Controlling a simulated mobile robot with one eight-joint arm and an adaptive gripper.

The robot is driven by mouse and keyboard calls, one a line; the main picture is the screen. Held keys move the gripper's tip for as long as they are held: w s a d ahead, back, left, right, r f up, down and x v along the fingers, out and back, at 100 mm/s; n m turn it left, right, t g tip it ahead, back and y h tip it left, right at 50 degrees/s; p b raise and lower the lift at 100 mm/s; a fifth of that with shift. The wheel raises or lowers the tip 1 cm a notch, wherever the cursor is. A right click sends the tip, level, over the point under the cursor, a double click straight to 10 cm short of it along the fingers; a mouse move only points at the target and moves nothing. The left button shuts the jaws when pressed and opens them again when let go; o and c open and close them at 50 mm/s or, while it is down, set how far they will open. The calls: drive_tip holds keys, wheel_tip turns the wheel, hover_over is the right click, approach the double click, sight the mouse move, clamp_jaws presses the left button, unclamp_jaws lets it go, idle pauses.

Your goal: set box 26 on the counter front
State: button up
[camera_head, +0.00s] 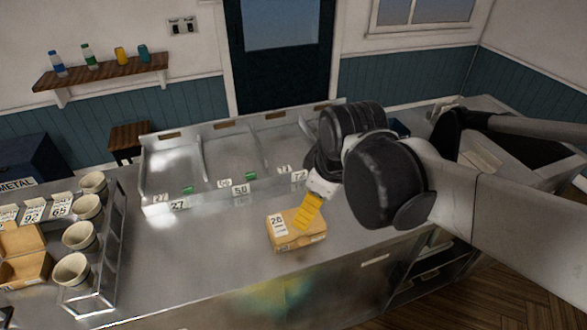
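Box 26 (290,243) is a small light-brown carton with a white label reading 26. It appears to rest on the bare metal counter (217,248), near the front edge and in front of the divided steel tray. My gripper (307,215) comes down from the upper right, and its yellow finger overlaps the right part of the box top. Only one finger shows clearly, so I cannot tell whether it grips the box or is just against it. My arm fills the right side of the view.
The divided steel tray (160,208) with number tags, including 27 and 50, stands behind the box. The counter between rack and box is clear. Open shelves sit below right.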

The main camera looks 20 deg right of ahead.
drive_tip(key=shift+s+a+r+m+t, duration=0.2)
drive_tip(key=shift+s+m+t, duration=0.25)
drive_tip(key=shift+s+m, duration=0.65)
drive_tip(key=shift+s+a+r+m+t, duration=0.25)
drive_tip(key=shift+s+m+t, duration=0.3)
drive_tip(key=shift+m, duration=1)
drive_tip(key=shift+s+a+r+m+t, duration=0.2)
drive_tip(key=shift+s+m+t, duration=0.2)
drive_tip(key=shift+s+m, duration=0.7)
drive_tip(key=shift+w+m, duration=0.25)
drive_tip(key=shift+w, duration=0.05)
